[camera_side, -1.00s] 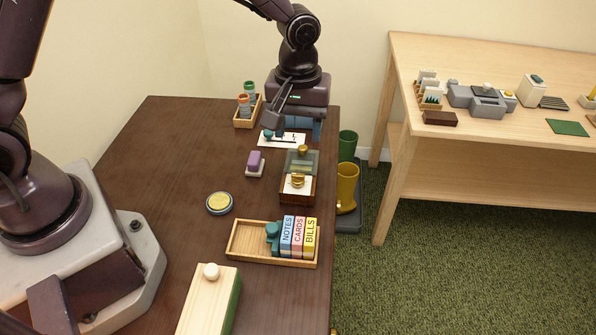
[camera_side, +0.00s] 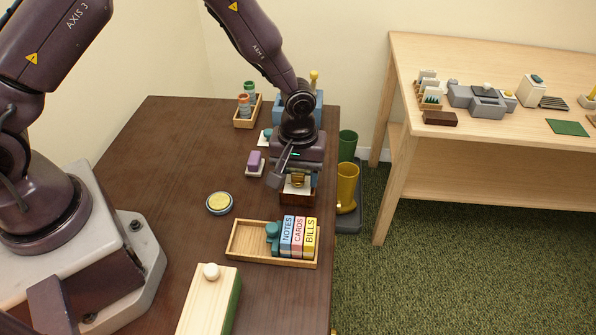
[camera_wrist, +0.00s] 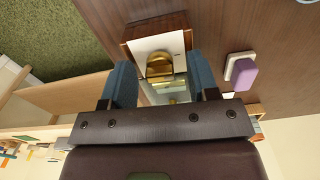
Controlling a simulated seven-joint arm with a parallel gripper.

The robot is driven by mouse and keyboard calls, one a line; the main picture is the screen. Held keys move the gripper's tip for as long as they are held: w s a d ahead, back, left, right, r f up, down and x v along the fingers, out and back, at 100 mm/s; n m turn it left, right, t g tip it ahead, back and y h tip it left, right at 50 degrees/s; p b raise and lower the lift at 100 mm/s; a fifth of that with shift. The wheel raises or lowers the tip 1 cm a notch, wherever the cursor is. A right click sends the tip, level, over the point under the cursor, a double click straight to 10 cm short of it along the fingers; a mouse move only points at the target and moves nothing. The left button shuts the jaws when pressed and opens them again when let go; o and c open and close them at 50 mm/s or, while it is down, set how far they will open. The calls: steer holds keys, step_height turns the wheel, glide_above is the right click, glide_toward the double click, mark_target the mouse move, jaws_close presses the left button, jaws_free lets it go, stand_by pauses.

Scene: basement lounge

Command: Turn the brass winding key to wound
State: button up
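The brass winding key (camera_wrist: 160,66) stands on a white plate (camera_wrist: 150,46) on a small brown wooden box (camera_wrist: 127,31). In the side view, the box (camera_side: 285,197) stands near the table's right edge, and a bit of the brass key (camera_side: 297,183) shows under my gripper. My gripper (camera_wrist: 161,72) points down over the box. Its two blue fingers are wide apart in the wrist view, one on each side of the key, with gaps between. I cannot tell how far above the key the fingertips are. The back of the box is hidden by my gripper.
A purple-topped block (camera_side: 255,161) stands close left of the box. A wooden tray (camera_side: 240,248) with labelled boxes lies nearer the camera, and a round yellow disc (camera_side: 219,203) lies left. A blue holder (camera_side: 284,108) stands behind. Boots (camera_side: 347,182) stand beyond the table's right edge.

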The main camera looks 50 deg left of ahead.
steer(key=c, duration=0.9)
